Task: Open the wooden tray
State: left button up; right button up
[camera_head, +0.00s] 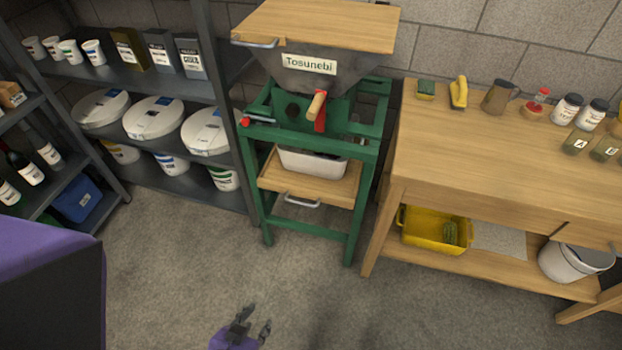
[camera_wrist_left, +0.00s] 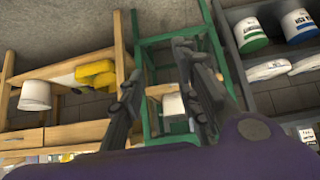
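The wooden tray (camera_head: 338,187) sits in the lower part of a green metal stand (camera_head: 353,218), with a metal bar handle (camera_head: 302,201) on its front. A whitish bin (camera_head: 310,163) stands on it. The tray looks pushed in under the hopper. My left gripper (camera_head: 256,319) is low in the head view, in front of the stand and apart from the tray. Its fingers are spread with nothing between them. In the left wrist view the open fingers (camera_wrist_left: 158,72) point towards the stand, and the tray (camera_wrist_left: 160,90) shows between them. My right gripper is not in view.
A hopper labelled Tosunebi (camera_head: 309,64), with a wooden lid, tops the stand. A grey shelf (camera_head: 165,87) with tubs is at left. A wooden workbench (camera_head: 500,150) is at right, a yellow bin (camera_head: 425,240) on its lower shelf. The floor before the stand is clear.

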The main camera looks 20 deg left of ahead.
pick_arm(q)
notch_tip(320, 180, down, 10)
jog(key=w+m+b, duration=0.1)
jog(key=b, duration=0.6)
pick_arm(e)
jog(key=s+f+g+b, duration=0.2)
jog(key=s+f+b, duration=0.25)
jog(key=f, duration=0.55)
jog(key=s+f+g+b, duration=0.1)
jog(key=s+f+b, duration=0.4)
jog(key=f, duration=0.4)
pick_arm(q)
jog(key=m+t+h+b, duration=0.7)
jog(key=m+t+b, duration=0.3)
jog(key=m+b, duration=1.1)
send_near(301, 203)
jog(key=w+m, duration=0.1)
jog(key=w, duration=0.2)
jog(key=shift+d+x, duration=0.2)
jog(key=shift+x, duration=1.65)
jog(key=shift+d+x, duration=0.25)
jog(key=shift+x, duration=1.55)
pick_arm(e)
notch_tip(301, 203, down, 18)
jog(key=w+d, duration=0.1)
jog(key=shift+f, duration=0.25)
pick_arm(q)
jog(key=shift+s, duration=0.15)
